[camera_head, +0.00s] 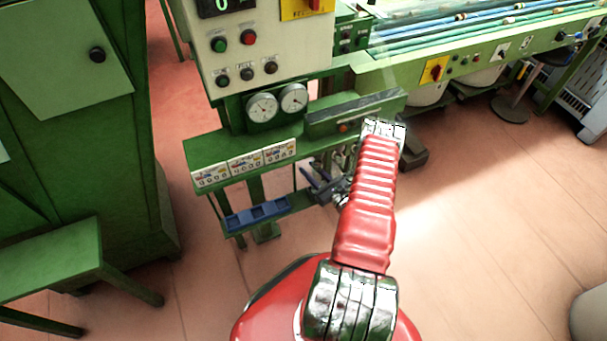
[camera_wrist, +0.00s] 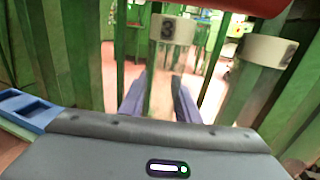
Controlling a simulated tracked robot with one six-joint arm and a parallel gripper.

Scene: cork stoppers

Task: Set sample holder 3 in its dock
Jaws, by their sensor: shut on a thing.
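Sample holder 3 (camera_wrist: 172,28) has a white band marked "3" above a clear body, and stands upright in the wrist view. My gripper (camera_wrist: 160,98) is shut on it, with one finger on each side of the clear body; its lower end is not clear. In the head view my gripper (camera_head: 322,186) shows small and dark under the green machine, and the holder cannot be made out. A blue tray (camera_head: 258,215) with square openings is left of my gripper; part of the tray (camera_wrist: 42,116) shows at the left of the wrist view, beside the gripper.
Another white-banded holder (camera_wrist: 268,48), seemingly marked "2", stands close on the right in the wrist view. A green machine (camera_head: 315,122) with gauges overhangs my gripper. A green cabinet (camera_head: 85,130) and bench (camera_head: 75,262) are at left.

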